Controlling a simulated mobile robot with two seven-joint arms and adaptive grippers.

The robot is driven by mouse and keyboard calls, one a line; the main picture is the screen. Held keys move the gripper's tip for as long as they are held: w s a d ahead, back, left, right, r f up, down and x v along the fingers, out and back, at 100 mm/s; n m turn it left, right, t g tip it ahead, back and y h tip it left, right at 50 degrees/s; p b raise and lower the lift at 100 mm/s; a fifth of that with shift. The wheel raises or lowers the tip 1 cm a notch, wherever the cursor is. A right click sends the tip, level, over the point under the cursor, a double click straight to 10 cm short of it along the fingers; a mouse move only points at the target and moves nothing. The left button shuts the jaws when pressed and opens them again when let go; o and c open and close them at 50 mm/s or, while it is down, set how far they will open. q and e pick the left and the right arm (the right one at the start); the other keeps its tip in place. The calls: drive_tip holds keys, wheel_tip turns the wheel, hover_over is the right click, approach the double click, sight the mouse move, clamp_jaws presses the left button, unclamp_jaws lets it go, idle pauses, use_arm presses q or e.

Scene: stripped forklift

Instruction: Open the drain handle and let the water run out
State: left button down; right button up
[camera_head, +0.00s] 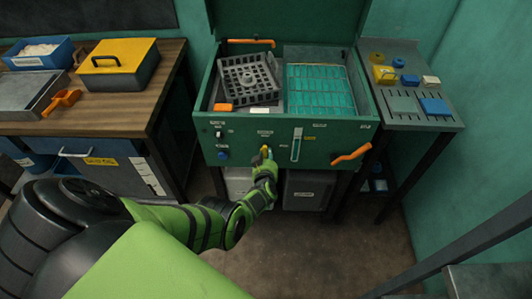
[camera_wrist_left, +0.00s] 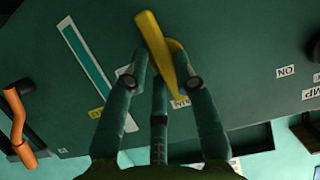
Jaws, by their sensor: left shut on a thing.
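The drain handle, a yellow lever (camera_wrist_left: 152,38), sits on the front panel of the green wash tank (camera_head: 232,132). My left gripper (camera_head: 266,158) reaches the panel's lower middle. In the left wrist view its fingers (camera_wrist_left: 165,75) are shut around the yellow lever, which stands tilted between them. In the head view the gripper mostly hides the lever. A clear level gauge (camera_head: 296,146) with teal liquid is just to the right; it also shows in the left wrist view (camera_wrist_left: 84,55). Teal liquid (camera_head: 318,90) covers the tank's right side. My right gripper is not in view.
An orange handle (camera_head: 352,154) juts from the panel's right end. A grey basket (camera_head: 247,80) sits in the tank's left side. Grey bins (camera_head: 306,190) stand below. A wooden bench (camera_head: 145,100) is left, a metal side table (camera_head: 405,122) right. The floor in front is clear.

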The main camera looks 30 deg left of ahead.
use_arm(q)
drive_tip(key=shift+s+d+f, duration=0.15)
drive_tip(key=shift+s+f, duration=0.15)
drive_tip(key=shift+f, duration=0.15)
drive_tip(key=c, duration=1)
unclamp_jaws()
drive_tip(key=shift+c, duration=0.2)
drive_tip(key=shift+w+r, duration=0.1)
drive_tip(key=shift+w, duration=0.15)
drive_tip(key=shift+a+r, duration=0.15)
drive_tip(key=shift+a, duration=0.05)
